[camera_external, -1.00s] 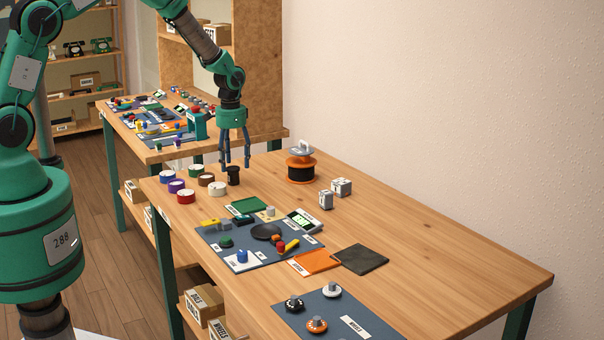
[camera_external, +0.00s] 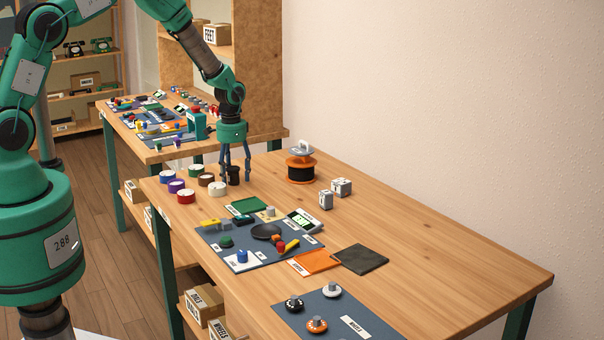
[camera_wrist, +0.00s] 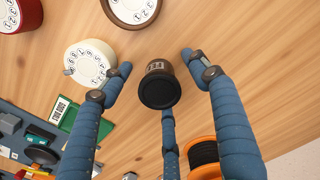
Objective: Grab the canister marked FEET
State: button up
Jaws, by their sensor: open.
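A small dark canister (camera_external: 233,176) stands on the wooden table near its far left corner. In the wrist view the canister (camera_wrist: 158,92) shows a black round end and a brown side with a small label, too foreshortened to read with certainty. My three-fingered gripper (camera_external: 236,180) is open, its blue fingers lowered around the canister. In the wrist view the fingertips (camera_wrist: 157,78) are spread about the canister, with visible gaps on both sides.
Several round dials lie close by, including a white one (camera_external: 218,188) and a brown one (camera_external: 206,179). An orange and black spool (camera_external: 301,168) stands to the right. A blue mat (camera_external: 212,240) with parts lies nearer the camera.

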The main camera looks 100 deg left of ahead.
aim_at(233, 167)
jog(key=c, duration=1.2)
jog(key=shift+r, duration=0.15)
jog(key=shift+r, duration=0.6)
notch_tip(233, 167, up, 2)
jog(key=shift+r+p, duration=0.1)
jog(key=shift+p, duration=0.3)
jog(key=s+d, duration=0.3)
jog(key=d, duration=0.1)
jog(key=s+d+r+p, duration=0.1)
jog(key=s+d, duration=0.2)
jog(key=d, duration=0.1)
jog(key=s+d, duration=0.3)
jog(key=d, duration=0.2)
jog(key=shift+s+r, duration=0.1)
jog(key=shift+r, duration=0.05)
